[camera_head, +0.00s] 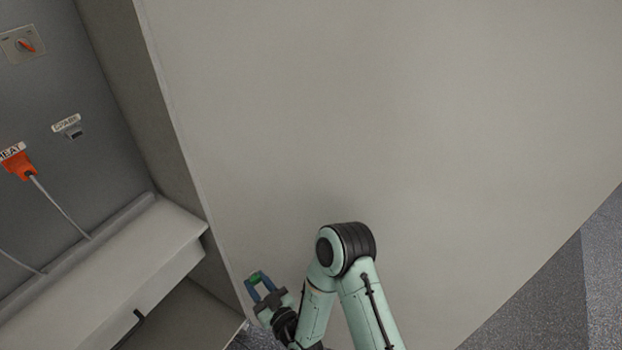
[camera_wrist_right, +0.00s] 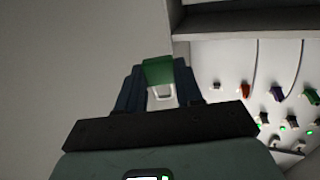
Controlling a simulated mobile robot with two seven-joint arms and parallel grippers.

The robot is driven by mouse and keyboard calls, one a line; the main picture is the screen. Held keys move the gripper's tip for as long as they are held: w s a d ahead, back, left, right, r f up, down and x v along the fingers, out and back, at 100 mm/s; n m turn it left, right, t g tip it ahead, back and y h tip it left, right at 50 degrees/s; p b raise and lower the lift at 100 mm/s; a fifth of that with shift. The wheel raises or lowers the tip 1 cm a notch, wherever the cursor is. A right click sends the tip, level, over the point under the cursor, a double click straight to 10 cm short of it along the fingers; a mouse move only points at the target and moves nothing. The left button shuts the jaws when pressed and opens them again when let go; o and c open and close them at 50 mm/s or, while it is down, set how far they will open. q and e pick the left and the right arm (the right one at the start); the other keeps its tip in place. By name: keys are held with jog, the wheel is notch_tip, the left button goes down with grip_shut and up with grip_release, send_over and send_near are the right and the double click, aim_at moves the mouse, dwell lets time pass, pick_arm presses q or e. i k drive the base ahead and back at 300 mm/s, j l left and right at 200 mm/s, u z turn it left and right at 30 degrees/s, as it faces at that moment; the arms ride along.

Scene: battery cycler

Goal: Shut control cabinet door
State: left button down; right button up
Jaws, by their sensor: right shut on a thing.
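A large beige panel (camera_head: 400,130), which looks like the control cabinet door, fills most of the head view. Its near-vertical edge runs down beside the grey cabinet front at the left. My right gripper (camera_head: 259,283) is at the lower end of that edge, shut on a small green piece (camera_head: 255,279) that looks like a handle. In the right wrist view the green piece (camera_wrist_right: 158,71) sits between the dark blue fingers (camera_wrist_right: 158,88), with a pale loop below it. How it joins the panel is hidden. My left gripper is out of view.
The grey cabinet front (camera_head: 50,100) carries a red switch (camera_head: 25,45) and an orange plug (camera_head: 18,165) with a cable. A pale ledge with a dark handle (camera_head: 130,325) juts out below. The wrist view shows several coloured plugs (camera_wrist_right: 278,94) at right. Speckled floor (camera_head: 560,290) is clear.

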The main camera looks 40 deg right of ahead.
aim_at(472, 139)
jog(key=k+l, duration=0.3)
jog(key=k+l+z, duration=0.1)
jog(key=k+l, duration=0.2)
jog(key=l, duration=0.2)
jog(key=k+l, duration=0.3)
jog(key=k+l+u, duration=0.2)
jog(key=k+l, duration=0.25)
jog(key=l, duration=0.2)
jog(key=k+l+u, duration=0.15)
jog(key=k+l, duration=0.35)
jog(key=i+l, duration=0.1)
jog(key=l, duration=0.15)
jog(key=i+l, duration=0.1)
jog(key=i+l+u, duration=0.3)
jog(key=l+u, duration=0.15)
jog(key=l, duration=0.3)
jog(key=i+l+u, duration=0.15)
jog(key=l+u, duration=0.35)
jog(key=l, duration=0.3)
jog(key=l+u, duration=0.45)
jog(key=l, duration=0.35)
